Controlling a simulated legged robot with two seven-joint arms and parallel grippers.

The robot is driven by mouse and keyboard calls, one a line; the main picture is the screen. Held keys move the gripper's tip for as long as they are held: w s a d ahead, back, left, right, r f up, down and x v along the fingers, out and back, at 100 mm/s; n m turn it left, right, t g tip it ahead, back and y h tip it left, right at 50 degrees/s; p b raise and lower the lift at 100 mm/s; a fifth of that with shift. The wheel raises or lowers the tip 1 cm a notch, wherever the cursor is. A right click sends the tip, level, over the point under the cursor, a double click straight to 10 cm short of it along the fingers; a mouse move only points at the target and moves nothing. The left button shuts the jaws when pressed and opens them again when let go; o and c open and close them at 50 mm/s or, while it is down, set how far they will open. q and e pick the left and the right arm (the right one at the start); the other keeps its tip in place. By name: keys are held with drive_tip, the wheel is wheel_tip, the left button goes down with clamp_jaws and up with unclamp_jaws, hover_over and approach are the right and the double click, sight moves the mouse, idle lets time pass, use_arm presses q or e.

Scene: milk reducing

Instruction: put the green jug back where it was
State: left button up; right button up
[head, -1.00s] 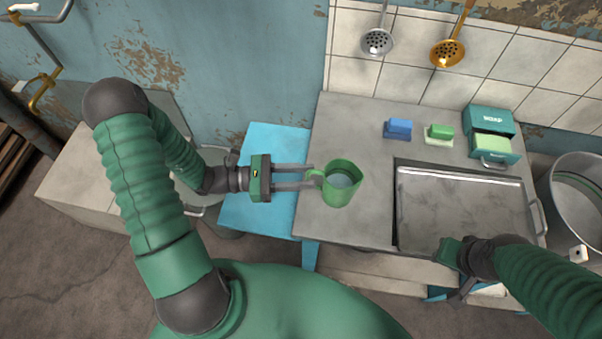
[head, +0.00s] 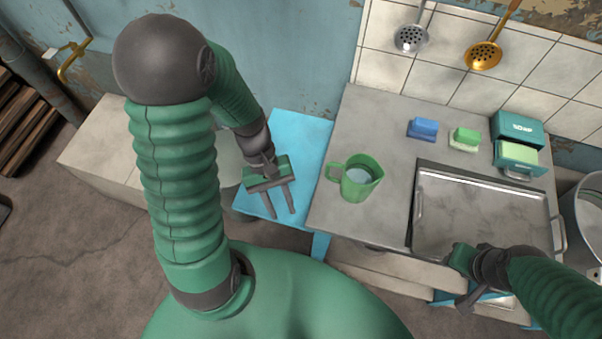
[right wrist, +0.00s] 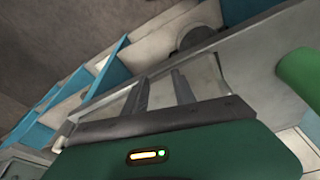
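The green jug (head: 357,180) stands upright on the grey counter, near its left end, with liquid inside and its handle toward the left. My left gripper (head: 282,203) is open and empty over the blue table, left of the jug and apart from it. My right gripper (head: 464,297) is by the front edge of the metal tray; its fingers show in the right wrist view (right wrist: 160,92), apart with nothing seen between them.
The metal tray (head: 480,176) lies right of the jug. Behind it are a blue sponge (head: 424,128), a green sponge (head: 465,138) and a soap box (head: 517,130). The blue table (head: 300,130) adjoins the counter's left side. A metal pot (head: 590,205) is at far right.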

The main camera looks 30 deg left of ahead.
use_arm(q)
drive_tip(key=w+d+r+m+t+y+p, duration=0.2)
drive_tip(key=w+r+m+t+y+p, duration=0.2)
drive_tip(key=w+r+m, duration=0.3)
wheel_tip(320, 180, up, 2)
drive_tip(key=shift+d+r+m+t+y, duration=0.1)
drive_tip(key=shift+d+m+t+y, duration=0.15)
drive_tip(key=shift+m+t+y, duration=0.65)
drive_tip(key=shift+a+h, duration=0.1)
drive_tip(key=shift+h, duration=0.2)
drive_tip(key=shift+a, duration=0.2)
drive_tip(key=shift+d, duration=0.1)
